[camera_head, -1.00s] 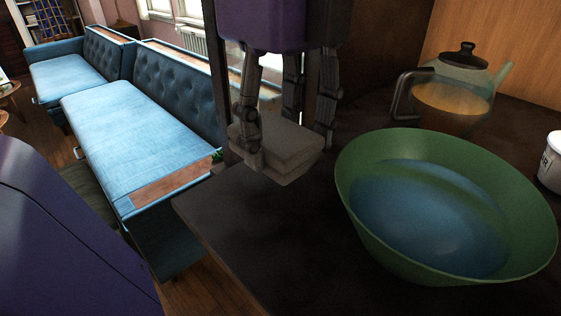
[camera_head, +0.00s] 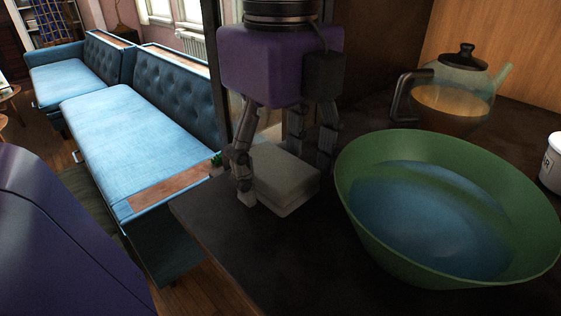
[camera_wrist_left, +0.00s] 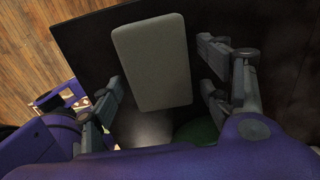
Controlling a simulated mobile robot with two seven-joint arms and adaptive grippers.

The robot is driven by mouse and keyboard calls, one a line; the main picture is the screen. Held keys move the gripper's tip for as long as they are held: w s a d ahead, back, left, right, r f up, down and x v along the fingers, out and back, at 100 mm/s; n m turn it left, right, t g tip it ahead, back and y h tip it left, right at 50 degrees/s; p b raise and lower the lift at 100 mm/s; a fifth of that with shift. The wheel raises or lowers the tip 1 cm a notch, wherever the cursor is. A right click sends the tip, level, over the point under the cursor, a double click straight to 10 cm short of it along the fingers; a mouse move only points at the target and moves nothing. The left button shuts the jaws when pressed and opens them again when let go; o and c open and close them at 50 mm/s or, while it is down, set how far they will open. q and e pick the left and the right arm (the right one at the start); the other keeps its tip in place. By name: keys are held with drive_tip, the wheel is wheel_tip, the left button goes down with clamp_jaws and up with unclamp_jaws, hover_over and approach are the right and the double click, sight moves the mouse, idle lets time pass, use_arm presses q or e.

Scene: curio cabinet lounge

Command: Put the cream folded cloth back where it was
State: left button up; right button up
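The cream folded cloth (camera_head: 285,182), a flat pale block, lies on the dark countertop (camera_head: 228,236) near its left edge, just left of the green bowl. My left gripper (camera_head: 284,172) points down over it with its fingers spread on both sides. In the left wrist view, the cloth (camera_wrist_left: 152,62) lies between the open fingers of the left gripper (camera_wrist_left: 162,84), with gaps showing on both sides. My right gripper is not in view.
A large green bowl with a blue inside (camera_head: 350,190) stands close to the right of the cloth. A glass teapot (camera_head: 455,100) and a white mug (camera_head: 552,165) stand behind it. Blue sofas (camera_head: 140,140) stand beyond the counter's left edge.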

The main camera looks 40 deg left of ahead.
sight(280, 169)
use_arm(q)
drive_tip(key=shift+r, duration=0.1)
drive_tip(key=shift+r, duration=0.35)
wheel_tip(280, 169, up, 12)
drive_tip(key=p, duration=0.1)
drive_tip(key=shift+f, duration=0.25)
idle(0.4)
